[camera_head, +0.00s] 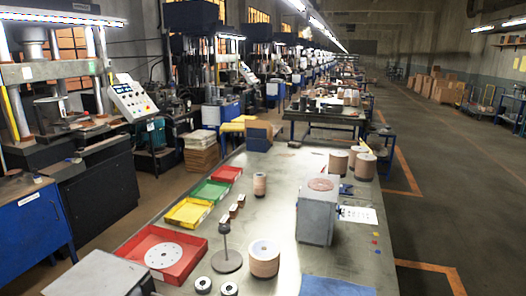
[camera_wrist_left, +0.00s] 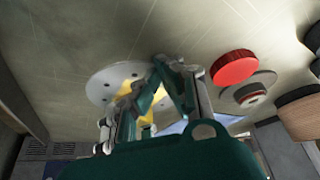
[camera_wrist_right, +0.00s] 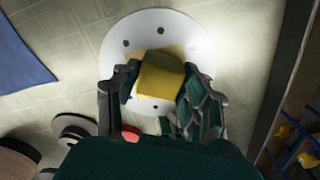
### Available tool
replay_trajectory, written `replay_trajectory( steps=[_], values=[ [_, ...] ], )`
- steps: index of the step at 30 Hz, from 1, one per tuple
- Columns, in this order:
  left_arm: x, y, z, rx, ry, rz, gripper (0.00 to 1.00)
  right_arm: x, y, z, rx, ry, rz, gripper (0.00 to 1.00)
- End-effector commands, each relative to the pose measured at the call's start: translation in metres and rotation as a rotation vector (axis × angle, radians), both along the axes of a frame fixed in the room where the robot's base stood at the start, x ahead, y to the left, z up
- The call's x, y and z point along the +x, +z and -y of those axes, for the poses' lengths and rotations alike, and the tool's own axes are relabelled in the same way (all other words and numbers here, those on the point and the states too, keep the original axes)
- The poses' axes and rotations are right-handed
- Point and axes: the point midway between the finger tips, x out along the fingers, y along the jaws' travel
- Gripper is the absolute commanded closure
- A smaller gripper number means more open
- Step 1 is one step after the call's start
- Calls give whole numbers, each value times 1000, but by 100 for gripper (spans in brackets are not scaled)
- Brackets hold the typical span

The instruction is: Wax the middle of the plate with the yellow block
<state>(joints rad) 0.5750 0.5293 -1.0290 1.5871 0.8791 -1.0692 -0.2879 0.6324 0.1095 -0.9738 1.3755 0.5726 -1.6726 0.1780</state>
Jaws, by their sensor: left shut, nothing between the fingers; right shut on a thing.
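The white round plate with small holes (camera_wrist_right: 190,35) lies on the table in the right wrist view. It also shows in the left wrist view (camera_wrist_left: 98,90), partly behind my left gripper. My right gripper (camera_wrist_right: 160,76) is shut on the yellow block (camera_wrist_right: 160,80), which is over the plate's middle. I cannot tell whether the block touches the plate. My left gripper (camera_wrist_left: 168,62) is shut and empty, in front of the plate's edge from its camera. Some yellow (camera_wrist_left: 128,88) shows behind its fingers. Neither gripper shows in the head view.
In the head view, a red tray (camera_head: 196,257) holds another holed white disc (camera_head: 174,254). Yellow and green trays, a round-based stand (camera_head: 226,262) and a brown cylinder (camera_head: 264,262) stand nearby. A blue sheet (camera_head: 335,287) lies at the front. A red disc (camera_wrist_left: 233,67) is right of my left gripper.

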Motion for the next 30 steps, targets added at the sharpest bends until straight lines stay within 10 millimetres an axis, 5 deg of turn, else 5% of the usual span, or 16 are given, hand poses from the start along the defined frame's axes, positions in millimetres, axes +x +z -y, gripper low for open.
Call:
replay_trajectory(
  steps=[18, 30],
  values=[
    [-1, -1, -1, 2, 0, -3, 100, 36, -2, 14, 0, -1, 0, 83],
    [0, -1, -1, 2, 1, -2, 100, 38, -2, 16, -1, -1, 1, 83]
  ],
)
